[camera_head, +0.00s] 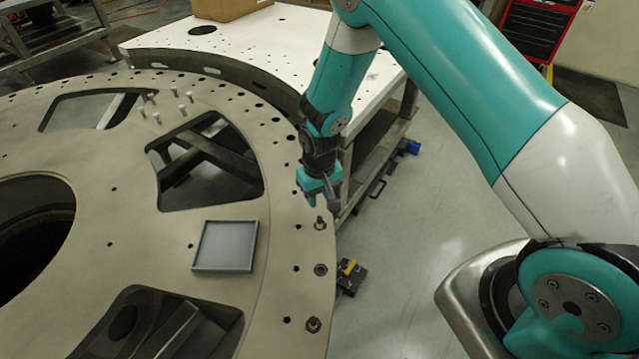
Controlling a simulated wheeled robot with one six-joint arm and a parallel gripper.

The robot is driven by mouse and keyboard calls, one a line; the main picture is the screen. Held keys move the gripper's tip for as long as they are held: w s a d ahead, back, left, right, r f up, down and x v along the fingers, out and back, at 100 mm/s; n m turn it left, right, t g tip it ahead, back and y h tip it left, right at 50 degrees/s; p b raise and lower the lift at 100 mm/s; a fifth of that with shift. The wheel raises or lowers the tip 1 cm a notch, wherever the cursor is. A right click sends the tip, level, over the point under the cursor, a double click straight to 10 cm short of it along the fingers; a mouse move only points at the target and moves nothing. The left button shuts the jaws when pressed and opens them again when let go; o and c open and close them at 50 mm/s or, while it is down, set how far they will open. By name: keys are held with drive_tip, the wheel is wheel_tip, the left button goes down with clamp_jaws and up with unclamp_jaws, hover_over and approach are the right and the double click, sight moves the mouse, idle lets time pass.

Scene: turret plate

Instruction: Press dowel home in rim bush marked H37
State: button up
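The large round metal plate (110,215) fills the left of the view. Along its right rim sit three dark bushes: the upper bush (320,223) with something upright in it, the middle bush (320,269), which looks flat, and the lower bush (313,325), which also has a raised part. No H37 marking is legible on any of them. My gripper (322,198) points down just above the upper bush at the rim; I cannot tell whether it touches. Its fingers are too small and dark to show whether they are open or hold a dowel. Several pale pegs (157,118) stand upright on the plate further back.
A shallow grey tray (225,246), seemingly empty, lies on the plate left of the bushes. The plate has large cut-outs and many small holes. A white-topped table (260,45) with a cardboard box (230,8) stands behind. Open floor (400,240) lies right of the rim.

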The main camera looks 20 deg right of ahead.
sight(320, 217)
drive_tip(key=shift+f+b, duration=2.9)
drive_tip(key=shift+f, duration=1.35)
drive_tip(key=shift+c, duration=0.5)
clamp_jaws()
